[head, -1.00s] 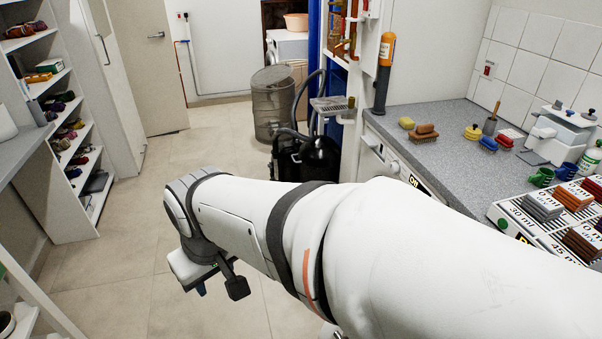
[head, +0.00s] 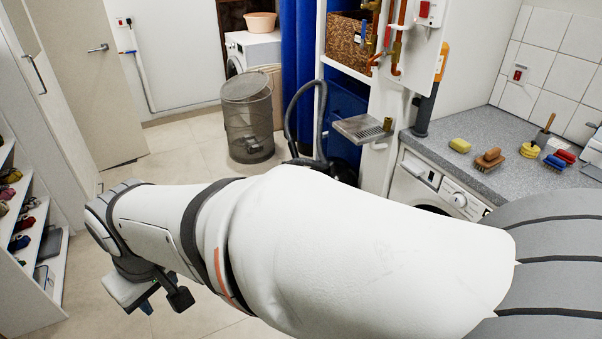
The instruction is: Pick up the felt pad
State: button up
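I cannot make out a felt pad for certain in the head view. My arm stretches from the lower right to the left across the picture. My gripper (head: 147,306) hangs below the arm's end, over the tiled floor.
A mesh bin (head: 247,108) stands on the floor, with a washing machine (head: 252,50) behind it. A perforated shelf (head: 360,130) juts out. Shelving (head: 48,265) stands left.

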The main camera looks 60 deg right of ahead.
aim_at(460, 145)
jog(key=u, duration=0.1)
jog(key=i, duration=1.65)
jog(key=z, duration=4.45)
jog(key=i, duration=1)
jog(key=z, duration=0.1)
